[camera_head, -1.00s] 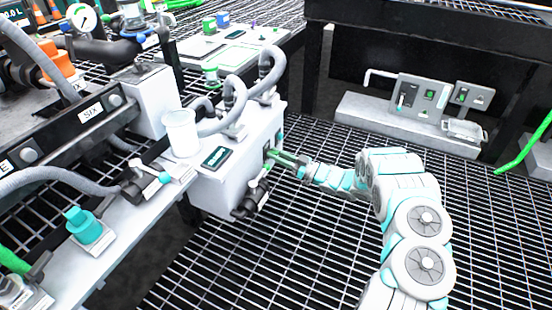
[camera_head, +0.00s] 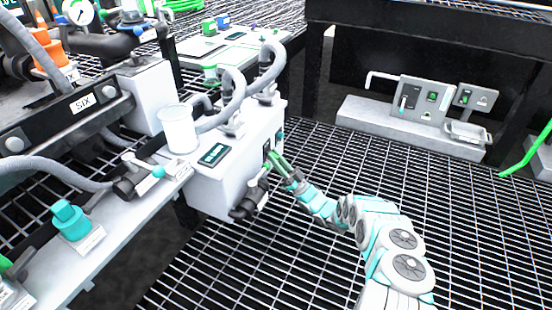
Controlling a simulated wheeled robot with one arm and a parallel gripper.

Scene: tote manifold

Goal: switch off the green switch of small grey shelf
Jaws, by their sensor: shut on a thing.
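My gripper (camera_head: 277,160) reaches in from the right to the right-hand face of a white box (camera_head: 222,188). Its greenish fingers are shut on a small part at a dark switch plate (camera_head: 267,148) on that face. The fingers hide most of the part, so its position cannot be told. A second small plate (camera_head: 279,137) sits beside it. At the back right, a low grey shelf (camera_head: 375,120) carries grey panels. One panel has a green switch (camera_head: 432,97), and a smaller panel has another green switch (camera_head: 463,99). My gripper is far from these.
A black valve (camera_head: 247,207) juts from the box just below my gripper. Grey hoses (camera_head: 235,90) rise from the box top, near a white cup (camera_head: 179,130) and a dark display (camera_head: 214,154). A green pipe (camera_head: 527,150) stands at far right. The grating (camera_head: 330,270) around my arm is clear.

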